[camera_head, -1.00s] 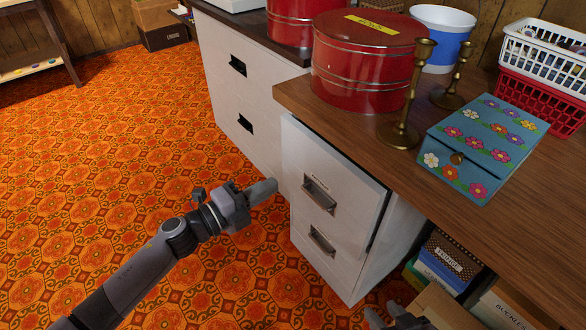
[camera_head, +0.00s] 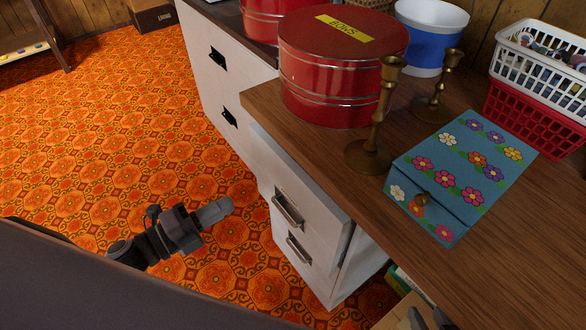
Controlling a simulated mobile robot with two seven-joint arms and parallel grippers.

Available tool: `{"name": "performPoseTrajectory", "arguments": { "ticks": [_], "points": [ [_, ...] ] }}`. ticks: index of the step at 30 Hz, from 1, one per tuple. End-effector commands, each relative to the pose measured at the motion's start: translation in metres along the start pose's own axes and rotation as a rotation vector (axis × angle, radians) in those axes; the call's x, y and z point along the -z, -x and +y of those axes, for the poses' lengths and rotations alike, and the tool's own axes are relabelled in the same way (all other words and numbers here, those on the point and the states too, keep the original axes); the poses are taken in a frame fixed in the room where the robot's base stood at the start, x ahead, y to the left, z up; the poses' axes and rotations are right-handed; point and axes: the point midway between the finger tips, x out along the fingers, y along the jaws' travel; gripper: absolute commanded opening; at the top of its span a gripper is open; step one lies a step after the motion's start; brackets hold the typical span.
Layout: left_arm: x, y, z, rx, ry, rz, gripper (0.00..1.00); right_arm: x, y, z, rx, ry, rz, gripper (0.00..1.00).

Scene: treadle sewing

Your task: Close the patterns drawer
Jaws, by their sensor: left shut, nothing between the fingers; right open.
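A white drawer cabinet (camera_head: 330,275) stands under the wooden desk. Its upper drawer (camera_head: 312,190) has a metal handle (camera_head: 287,211) and sticks out a little, with a dark gap along the right edge of its front. The lower drawer (camera_head: 312,268) below it has its own handle. I cannot read a label on either, so I cannot tell which is the patterns drawer. My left gripper (camera_head: 226,207) is shut and empty, to the left of the upper drawer's front and apart from it. My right gripper (camera_head: 430,318) is open at the bottom right edge, partly cut off.
On the desk (camera_head: 500,235) are a red round tin (camera_head: 335,90), two brass candlesticks (camera_head: 372,150), a flowered blue box (camera_head: 450,180) and stacked baskets (camera_head: 535,120). A larger white cabinet (camera_head: 215,100) stands behind to the left. Orange patterned floor lies open at left.

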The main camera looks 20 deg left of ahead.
Motion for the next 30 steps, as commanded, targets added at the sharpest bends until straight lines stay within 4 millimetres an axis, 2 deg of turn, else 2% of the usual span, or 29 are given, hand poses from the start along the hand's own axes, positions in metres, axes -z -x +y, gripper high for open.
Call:
{"name": "performPoseTrajectory", "arguments": {
  "ticks": [5,21,30],
  "points": [
    [-0.001,-0.021,-0.001,0.003,-0.002,0.001,0.0,0.0,0.0,-0.001,0.001,-0.004,0.001,0.43],
    [0.0,-0.113,-0.001,0.003,0.0,0.001,0.0,-0.004,0.0,-0.004,0.003,-0.013,-0.005,0.43],
    [0.0,-0.137,0.0,0.001,0.001,0.0,0.0,-0.005,0.0,-0.004,0.003,-0.013,-0.006,0.43]
  ]
}}
